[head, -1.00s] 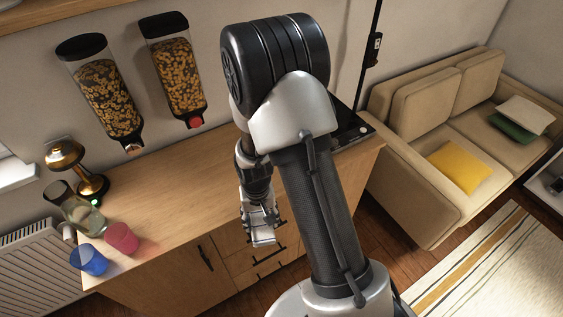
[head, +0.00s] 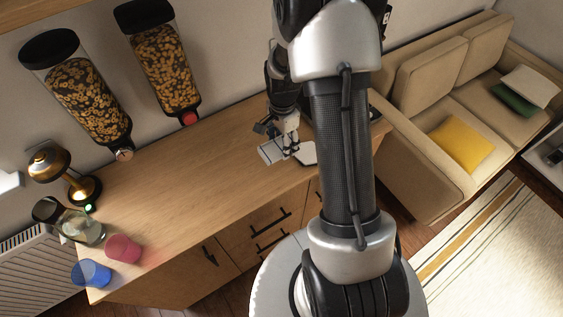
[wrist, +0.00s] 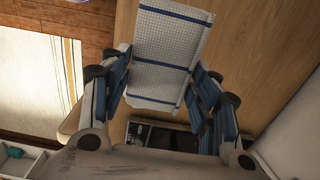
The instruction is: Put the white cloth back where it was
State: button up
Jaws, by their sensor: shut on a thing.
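The white cloth (wrist: 171,45) has a fine grid pattern and blue stripes. In the wrist view it lies flat between the two fingers of my gripper (wrist: 162,80) and extends beyond them over the wooden counter. In the head view the cloth (head: 271,151) shows as a small pale piece at my gripper (head: 287,146), above the right part of the counter top (head: 195,165). My gripper is shut on the cloth. I cannot tell whether the cloth touches the counter.
A blue cup (head: 91,274), a pink cup (head: 122,248), a glass jug (head: 85,228) and a brass lamp (head: 62,170) stand at the counter's left end. Two cereal dispensers (head: 90,100) hang on the wall. A sofa (head: 420,150) stands right. The middle counter is clear.

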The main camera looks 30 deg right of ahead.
aim_at(282, 167)
notch_tip(282, 167, down, 11)
jog(key=shift+r+b, duration=0.1)
jog(key=shift+b, duration=0.9)
jog(key=shift+f, duration=0.2)
jog(key=o, duration=1)
